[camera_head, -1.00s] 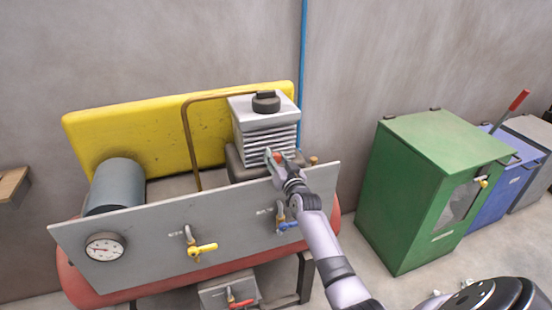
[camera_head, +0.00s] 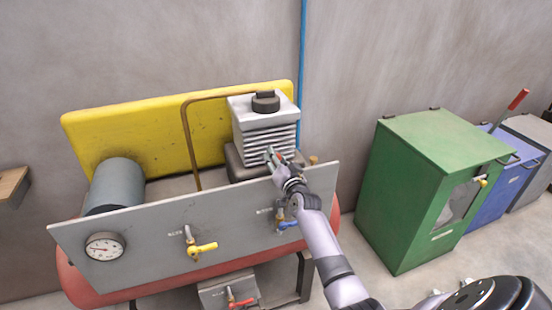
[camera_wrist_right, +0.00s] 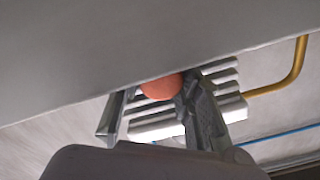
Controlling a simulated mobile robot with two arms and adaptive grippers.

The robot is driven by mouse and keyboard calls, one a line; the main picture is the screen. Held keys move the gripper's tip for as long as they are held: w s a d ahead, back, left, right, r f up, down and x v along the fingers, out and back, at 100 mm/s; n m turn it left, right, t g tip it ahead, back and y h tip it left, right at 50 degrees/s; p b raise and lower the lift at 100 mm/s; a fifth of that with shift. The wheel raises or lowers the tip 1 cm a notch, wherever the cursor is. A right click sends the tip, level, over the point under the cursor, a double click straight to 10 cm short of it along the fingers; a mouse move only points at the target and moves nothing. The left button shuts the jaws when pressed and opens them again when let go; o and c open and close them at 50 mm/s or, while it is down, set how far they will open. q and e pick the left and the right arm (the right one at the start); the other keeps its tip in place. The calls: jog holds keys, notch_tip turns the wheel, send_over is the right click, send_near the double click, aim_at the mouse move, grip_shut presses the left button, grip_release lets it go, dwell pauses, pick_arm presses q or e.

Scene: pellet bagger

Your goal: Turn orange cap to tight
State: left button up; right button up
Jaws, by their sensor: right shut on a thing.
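The orange cap (camera_wrist_right: 160,87) shows in the right wrist view as a round orange piece between my fingers, its upper part cut off by the grey panel edge. My right gripper (camera_wrist_right: 150,108) is shut on it, one finger on each side. In the head view my right gripper (camera_head: 273,157) reaches over the panel to the foot of the ribbed compressor block (camera_head: 266,130), and its fingers mostly hide the cap. How tight the cap sits cannot be seen. My left gripper is not in view.
The grey front panel (camera_head: 150,229) carries a gauge (camera_head: 105,246), a yellow-handled valve (camera_head: 203,248) and a blue-handled valve (camera_head: 287,224) close to my right arm. A brown pipe (camera_head: 186,140) arches behind it. A green cabinet (camera_head: 412,190) stands to the right.

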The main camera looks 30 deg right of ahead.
jog(key=o, duration=1.1)
jog(key=shift+o, duration=0.2)
jog(key=v, duration=1.2)
jog(key=shift+f, duration=0.15)
